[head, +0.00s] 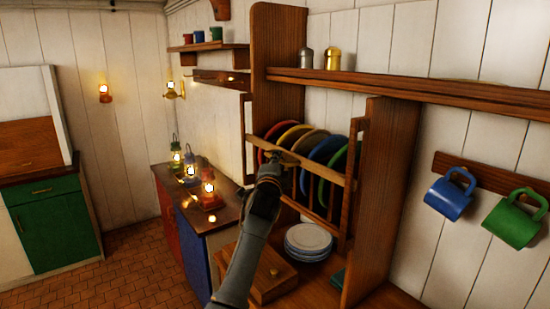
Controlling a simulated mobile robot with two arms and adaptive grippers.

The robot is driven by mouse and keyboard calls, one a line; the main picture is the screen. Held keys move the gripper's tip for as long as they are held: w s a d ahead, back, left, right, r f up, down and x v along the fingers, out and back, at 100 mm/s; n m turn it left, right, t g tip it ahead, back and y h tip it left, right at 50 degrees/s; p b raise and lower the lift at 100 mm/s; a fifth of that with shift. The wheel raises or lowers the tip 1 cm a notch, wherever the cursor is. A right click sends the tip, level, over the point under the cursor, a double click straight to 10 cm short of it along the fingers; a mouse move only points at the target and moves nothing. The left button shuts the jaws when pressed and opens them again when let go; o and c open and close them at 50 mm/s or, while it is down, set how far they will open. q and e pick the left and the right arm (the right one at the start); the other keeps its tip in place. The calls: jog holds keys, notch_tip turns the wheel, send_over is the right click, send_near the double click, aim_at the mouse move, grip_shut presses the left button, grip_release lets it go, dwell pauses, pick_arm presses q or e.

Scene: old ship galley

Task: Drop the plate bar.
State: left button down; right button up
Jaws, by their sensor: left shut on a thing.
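The plate bar (318,172) is a wooden rail running across the front of the plate rack (388,150). Several coloured plates stand on edge behind it, among them a red plate (272,134), a blue plate (328,150) and a green plate (333,178). My left gripper (275,158) reaches up from below and is shut on the bar, left of its middle. The gripper hides part of the bar and the fingertips are hard to make out. My right gripper is not in view.
Below the rack, a stack of pale plates (308,238) and a wooden box (272,278) stand on the counter. Lit lanterns (208,190) stand on the cabinet to the left. A shelf (430,90) runs above, and blue (450,195) and green mugs (515,218) hang at right.

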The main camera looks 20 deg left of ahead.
pick_arm(q)
notch_tip(320, 180, down, 13)
jog(key=b, duration=0.8)
jog(key=shift+f, duration=0.25)
jog(key=c, duration=1.4)
grip_release()
jog(key=shift+c, duration=0.2)
jog(key=shift+o, duration=0.4)
jog(key=s+d+f, duration=0.1)
jog(key=s, duration=1)
jog(key=shift+s+d+f, duration=0.25)
jog(key=shift+s+d, duration=0.05)
jog(key=shift+s, duration=0.1)
